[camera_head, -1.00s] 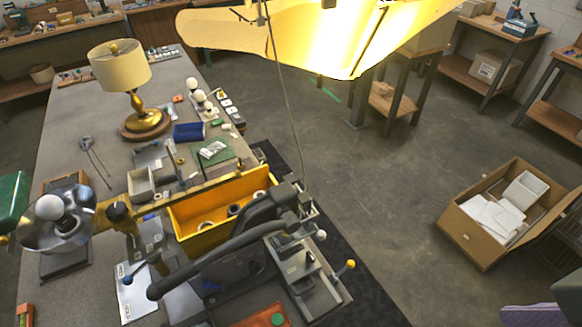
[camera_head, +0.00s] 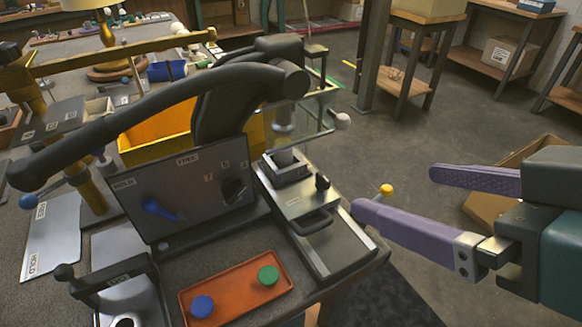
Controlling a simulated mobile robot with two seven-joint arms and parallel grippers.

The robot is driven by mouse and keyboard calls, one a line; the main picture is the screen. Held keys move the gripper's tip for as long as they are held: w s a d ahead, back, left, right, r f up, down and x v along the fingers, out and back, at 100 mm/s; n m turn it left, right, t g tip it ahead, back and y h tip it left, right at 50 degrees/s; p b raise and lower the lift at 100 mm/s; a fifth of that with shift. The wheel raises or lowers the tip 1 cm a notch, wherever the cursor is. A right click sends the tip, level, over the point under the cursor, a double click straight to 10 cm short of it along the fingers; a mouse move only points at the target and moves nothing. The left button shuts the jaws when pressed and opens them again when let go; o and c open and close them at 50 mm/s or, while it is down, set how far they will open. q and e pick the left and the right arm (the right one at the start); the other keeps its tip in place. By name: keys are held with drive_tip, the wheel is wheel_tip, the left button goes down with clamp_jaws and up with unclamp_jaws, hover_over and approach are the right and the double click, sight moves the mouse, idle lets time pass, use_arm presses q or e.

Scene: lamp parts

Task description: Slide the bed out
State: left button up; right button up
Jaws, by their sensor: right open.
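A machine with a long dark lever arm (camera_head: 130,115) stands on the workbench. Under its head is a grey metal bed (camera_head: 300,198) on a pale rail base (camera_head: 335,248). The bed has a dark loop handle (camera_head: 312,223) at its front and a small black knob on top. My right gripper (camera_head: 401,191), with purple ribbed fingers, is open and empty to the right of the bed. Its lower fingertip is near the rail's right side, apart from the handle. A yellow knob (camera_head: 386,190) shows just behind that finger. My left gripper is not in view.
A dark panel (camera_head: 185,188) with a blue lever stands left of the bed. An orange tray (camera_head: 237,290) with blue and green knobs lies in front. A yellow bin (camera_head: 160,135) is behind. A cardboard box (camera_head: 485,208) is partly hidden behind my gripper.

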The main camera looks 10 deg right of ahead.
sight(318, 230)
drive_tip(key=w+f+t+y+b, duration=0.1)
drive_tip(key=f+t+b, duration=0.1)
drive_tip(key=f+b, duration=0.5)
drive_tip(key=w+f+t+b, duration=0.2)
drive_tip(key=f+b, duration=0.5)
drive_tip(key=b, duration=0.5)
drive_tip(key=w+a+f+t+y+b, duration=0.1)
drive_tip(key=w+f+t+b, duration=0.1)
drive_tip(key=f+b, duration=0.6)
drive_tip(key=shift+a+y+b, duration=0.1)
drive_tip(key=shift+y+b, duration=0.2)
drive_tip(key=shift+b, duration=1)
drive_tip(key=b+x, duration=0.1)
drive_tip(key=x, duration=0.8)
drive_tip(key=shift+b, duration=0.3)
drive_tip(key=shift+r, duration=0.15)
clamp_jaws()
